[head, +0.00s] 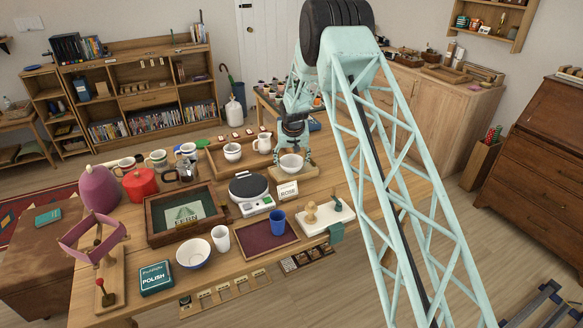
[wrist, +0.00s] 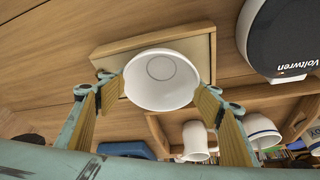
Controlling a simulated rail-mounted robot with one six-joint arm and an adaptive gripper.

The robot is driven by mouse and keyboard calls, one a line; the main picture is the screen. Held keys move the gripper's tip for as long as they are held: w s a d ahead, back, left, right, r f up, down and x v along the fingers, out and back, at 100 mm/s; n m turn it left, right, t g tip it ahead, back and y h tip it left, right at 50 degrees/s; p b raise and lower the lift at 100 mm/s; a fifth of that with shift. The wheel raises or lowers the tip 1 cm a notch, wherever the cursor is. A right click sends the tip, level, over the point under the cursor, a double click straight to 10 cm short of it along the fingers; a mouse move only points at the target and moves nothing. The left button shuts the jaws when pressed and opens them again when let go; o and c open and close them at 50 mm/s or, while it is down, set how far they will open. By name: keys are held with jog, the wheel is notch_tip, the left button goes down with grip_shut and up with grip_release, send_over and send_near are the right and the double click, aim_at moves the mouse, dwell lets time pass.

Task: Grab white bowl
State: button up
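The plain white bowl (head: 291,164) stands upright on a pale board with a wooden edge (head: 306,171), behind a card reading ROSE. My gripper (head: 292,150) is over it, pointing down. In the wrist view the bowl (wrist: 162,82) lies between the yellow-padded fingers of my gripper (wrist: 161,88). The fingers are spread wide, one on each side of the rim. Their tips look very near the rim; I cannot tell whether they touch it.
The scale (head: 249,190) is left of the bowl; its black top (wrist: 290,35) also shows in the wrist view. A wooden tray (head: 218,161) with a white cup (head: 232,151) and a jug (head: 263,143) is behind. A blue-banded bowl (head: 193,254) stands at the front.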

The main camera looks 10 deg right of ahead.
jog(key=shift+c, duration=0.9)
jog(key=shift+r, duration=0.15)
notch_tip(320, 180, up, 10)
jog(key=p, duration=0.1)
dwell(0.6)
